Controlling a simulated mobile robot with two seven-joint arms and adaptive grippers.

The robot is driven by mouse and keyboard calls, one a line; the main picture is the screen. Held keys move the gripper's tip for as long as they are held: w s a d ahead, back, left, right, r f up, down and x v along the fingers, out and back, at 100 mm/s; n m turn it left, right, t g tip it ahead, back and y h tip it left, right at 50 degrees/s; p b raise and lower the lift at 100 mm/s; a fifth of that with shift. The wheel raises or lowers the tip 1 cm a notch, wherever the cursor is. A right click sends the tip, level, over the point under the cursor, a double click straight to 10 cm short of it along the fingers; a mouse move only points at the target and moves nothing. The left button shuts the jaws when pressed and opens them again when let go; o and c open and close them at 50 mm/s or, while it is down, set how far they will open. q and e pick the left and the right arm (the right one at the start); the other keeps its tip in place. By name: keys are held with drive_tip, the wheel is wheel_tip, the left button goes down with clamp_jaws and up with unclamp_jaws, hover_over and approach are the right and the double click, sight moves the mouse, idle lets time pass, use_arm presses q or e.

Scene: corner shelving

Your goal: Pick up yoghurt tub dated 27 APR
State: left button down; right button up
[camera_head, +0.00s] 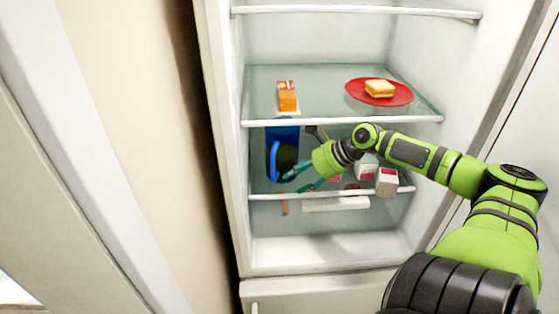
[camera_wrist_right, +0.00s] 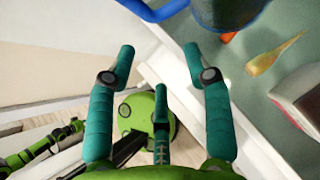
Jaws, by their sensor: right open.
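Two small white tubs with red labels, one at the back (camera_head: 366,171) and one at the front (camera_head: 387,181), stand on the middle fridge shelf, right of my right gripper. Their dates are too small to read, so I cannot tell which reads 27 APR. My right gripper (camera_head: 297,179) is open and empty at the front left of that shelf, by a blue jug. The right wrist view shows its fingers (camera_wrist_right: 160,62) spread apart, with nothing between them. A white and pink item (camera_wrist_right: 300,100), partly cut off, lies right of them. My left gripper is out of view.
The blue jug (camera_head: 271,150) stands at the shelf's left. A shelf above holds an orange carton (camera_head: 287,96) and a red plate (camera_head: 405,98) with a sandwich-like item (camera_head: 380,88). The fridge's side walls bound the space. The lower compartment (camera_head: 320,247) looks mostly empty.

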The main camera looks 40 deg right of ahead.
sight(274, 174)
drive_tip(key=shift+w+a+f+b, duration=0.1)
drive_tip(key=shift+w+a+b, duration=0.35)
drive_tip(key=shift+w+b, duration=0.35)
drive_tip(key=shift+w+a+f+b, duration=0.1)
drive_tip(key=shift+w+a+b, duration=0.35)
drive_tip(key=shift+w+b, duration=0.3)
drive_tip(key=shift+w+r, duration=0.15)
drive_tip(key=shift+w, duration=0.1)
drive_tip(key=shift+w+a+p, duration=0.2)
drive_tip(key=shift+w+a, duration=0.2)
drive_tip(key=shift+w, duration=0.2)
drive_tip(key=shift+w+a+p, duration=0.15)
drive_tip(key=shift+w+a, duration=0.25)
drive_tip(key=shift+w, duration=0.2)
drive_tip(key=shift+w+a+p, duration=0.15)
drive_tip(key=shift+w+p, duration=0.05)
drive_tip(key=shift+p, duration=0.2)
drive_tip(key=shift+w+f, duration=0.1)
drive_tip(key=shift+f, duration=0.35)
drive_tip(key=shift+c, duration=0.4)
